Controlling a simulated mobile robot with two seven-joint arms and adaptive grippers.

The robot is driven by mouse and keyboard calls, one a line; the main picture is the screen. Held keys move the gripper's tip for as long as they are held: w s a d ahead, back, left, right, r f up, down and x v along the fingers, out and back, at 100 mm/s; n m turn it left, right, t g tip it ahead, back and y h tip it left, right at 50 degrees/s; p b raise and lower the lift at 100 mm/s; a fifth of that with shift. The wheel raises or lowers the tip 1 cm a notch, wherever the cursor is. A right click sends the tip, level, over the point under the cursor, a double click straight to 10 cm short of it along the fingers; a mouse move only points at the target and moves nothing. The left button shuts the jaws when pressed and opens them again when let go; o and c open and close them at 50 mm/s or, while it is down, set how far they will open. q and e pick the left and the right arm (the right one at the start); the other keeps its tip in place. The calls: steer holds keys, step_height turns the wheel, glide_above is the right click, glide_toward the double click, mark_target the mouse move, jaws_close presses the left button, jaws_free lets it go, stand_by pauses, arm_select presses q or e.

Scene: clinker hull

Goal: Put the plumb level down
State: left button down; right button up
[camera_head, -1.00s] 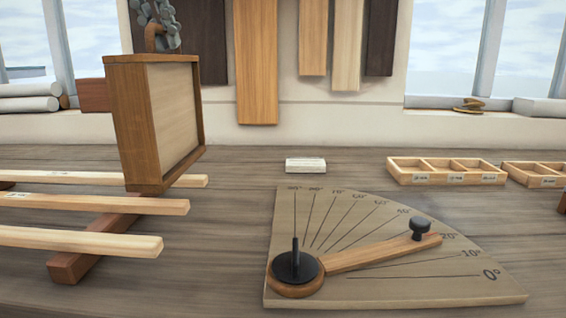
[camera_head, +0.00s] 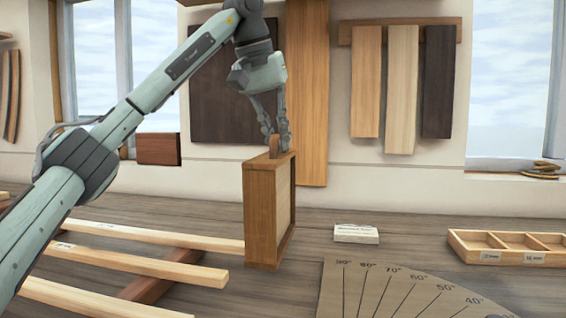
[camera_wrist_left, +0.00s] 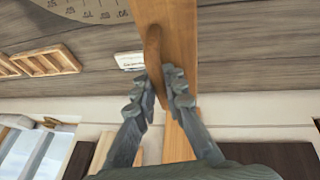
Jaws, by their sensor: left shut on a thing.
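The plumb level (camera_head: 260,215) is an upright wooden box frame with a pale panel and a rounded handle on top. My left gripper (camera_head: 276,140) is shut on that handle from above. In the left wrist view the fingers (camera_wrist_left: 164,88) close on both sides of the handle (camera_wrist_left: 153,50), with the level's wooden top (camera_wrist_left: 178,15) beneath. The level's lower edge appears at or just above the workbench (camera_head: 315,250); I cannot tell whether it touches. My right gripper is not in view.
Pale battens (camera_head: 150,262) lie left of the level across a reddish crosspiece (camera_head: 160,283). A small white card block (camera_head: 356,234) sits to its right. A protractor board (camera_head: 385,295) is at the front, a compartment tray (camera_head: 510,247) at the right. Boards hang on the wall behind.

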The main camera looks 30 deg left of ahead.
mark_target(281, 156)
arm_select(q)
steer(key=shift+w+d+f, duration=0.2)
steer(key=shift+w+f, duration=0.1)
steer(key=shift+w, duration=0.1)
steer(key=shift+f, duration=2)
steer(key=c, duration=1.6)
jaws_free()
steer(key=v, duration=1.2)
